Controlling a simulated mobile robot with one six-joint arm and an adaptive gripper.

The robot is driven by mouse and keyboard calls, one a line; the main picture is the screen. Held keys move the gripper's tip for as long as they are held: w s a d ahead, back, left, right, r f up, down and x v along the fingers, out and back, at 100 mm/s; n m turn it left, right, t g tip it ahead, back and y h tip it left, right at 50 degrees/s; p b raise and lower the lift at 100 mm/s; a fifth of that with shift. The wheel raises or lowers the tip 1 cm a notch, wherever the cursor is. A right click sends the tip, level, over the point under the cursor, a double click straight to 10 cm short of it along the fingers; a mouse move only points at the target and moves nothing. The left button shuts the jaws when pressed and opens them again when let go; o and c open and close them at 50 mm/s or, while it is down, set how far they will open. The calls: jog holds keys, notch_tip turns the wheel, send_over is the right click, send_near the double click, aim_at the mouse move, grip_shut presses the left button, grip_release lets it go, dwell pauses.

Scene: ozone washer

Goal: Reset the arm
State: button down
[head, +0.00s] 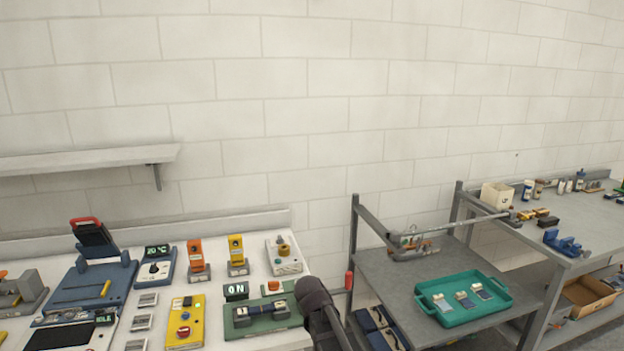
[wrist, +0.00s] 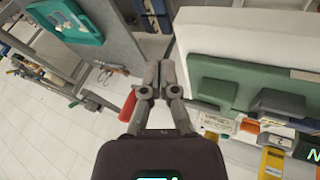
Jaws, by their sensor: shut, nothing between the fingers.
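My gripper (wrist: 158,72) shows in the wrist view, its two grey fingers closed together with nothing between them. It is over the gap between the white bench and the grey cart, with floor visible below. In the head view a dark part of my arm rises at the bottom, at the bench's right corner beside the green fixture (head: 258,325); I cannot make out the fingers there. A red handle (head: 349,281) sits just right of my arm and also shows left of the fingers in the wrist view (wrist: 128,106). I cannot tell whether they touch.
The white bench (head: 215,287) holds a yellow control box (head: 184,323), an "ON" display (head: 236,291) and a blue device (head: 88,282). A grey cart (head: 385,285) carries a teal tray (head: 450,318) with small parts. A grey table (head: 590,222) stands farther right.

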jog(key=s+d+f+g+y, duration=0.1)
jog(key=s+d+g+y, duration=0.1)
jog(key=s+d, duration=0.3)
jog(key=s+d+f+m+g+y, duration=0.1)
jog(key=s+d, duration=0.5)
jog(key=s, duration=0.7)
jog(key=shift+s+d+f+g+y, duration=0.2)
jog(key=shift+f+g+y, duration=0.1)
jog(key=shift+g+y, duration=0.4)
